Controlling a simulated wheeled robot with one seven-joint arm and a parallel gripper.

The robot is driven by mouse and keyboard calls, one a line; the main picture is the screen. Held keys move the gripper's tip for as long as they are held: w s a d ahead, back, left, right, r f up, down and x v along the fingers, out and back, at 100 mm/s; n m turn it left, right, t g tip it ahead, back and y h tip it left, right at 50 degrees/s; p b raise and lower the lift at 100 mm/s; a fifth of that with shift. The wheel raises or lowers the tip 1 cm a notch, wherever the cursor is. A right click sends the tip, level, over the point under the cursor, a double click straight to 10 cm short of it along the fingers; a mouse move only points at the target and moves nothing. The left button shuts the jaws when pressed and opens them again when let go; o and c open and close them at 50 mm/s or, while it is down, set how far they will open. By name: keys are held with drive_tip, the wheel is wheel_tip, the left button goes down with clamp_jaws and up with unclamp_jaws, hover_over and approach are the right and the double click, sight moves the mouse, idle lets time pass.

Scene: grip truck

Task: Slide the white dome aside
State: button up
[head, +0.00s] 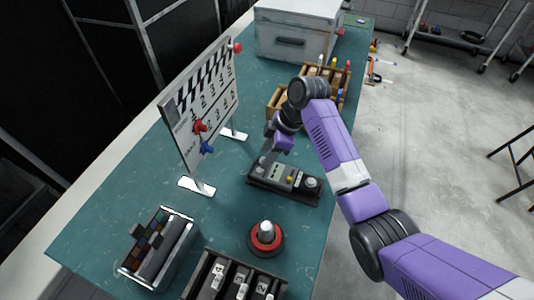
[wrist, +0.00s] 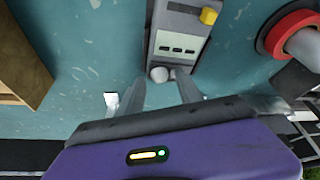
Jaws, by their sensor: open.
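A dark control box (head: 262,185) with a grey top panel lies on the green table; it also shows in the wrist view (wrist: 180,45) with a yellow button. A small whitish dome (wrist: 159,74) sits at the box's near end in the wrist view. My gripper (wrist: 160,82) is open, with one finger on either side of this dome; I cannot tell whether they touch it. In the head view my gripper (head: 266,163) points down over the box's left end and hides that end. A pale round knob (head: 312,182) shows at the box's right end.
A red-ringed base with a silver dome (head: 267,230) stands nearby in front. A clapperboard (head: 205,110) stands to the left, a wooden organiser (head: 275,103) behind. A colour-block tray (head: 160,245) and dark numbered holders (head: 235,280) are in front. A grey case (head: 290,40) is far back.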

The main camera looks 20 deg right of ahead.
drive_tip(key=b+v, duration=0.1)
drive_tip(key=v, duration=0.6)
drive_tip(key=shift+d+r, duration=0.15)
drive_tip(key=shift+r, duration=0.15)
drive_tip(key=w+d+r+m+t, duration=0.1)
drive_tip(key=w+r+m+t, duration=0.3)
drive_tip(key=w+m+t, duration=0.35)
drive_tip(key=s+a+m+t+h, duration=0.2)
drive_tip(key=s+m, duration=0.1)
drive_tip(key=s, duration=2.1)
drive_tip(key=s+a+f+m+t+h+b, duration=0.1)
drive_tip(key=s+a+m+t+h, duration=0.1)
drive_tip(key=s, duration=2.2)
drive_tip(key=shift+s+f+m+t, duration=0.35)
drive_tip(key=shift+m+t, duration=0.2)
drive_tip(key=shift+t, duration=0.3)
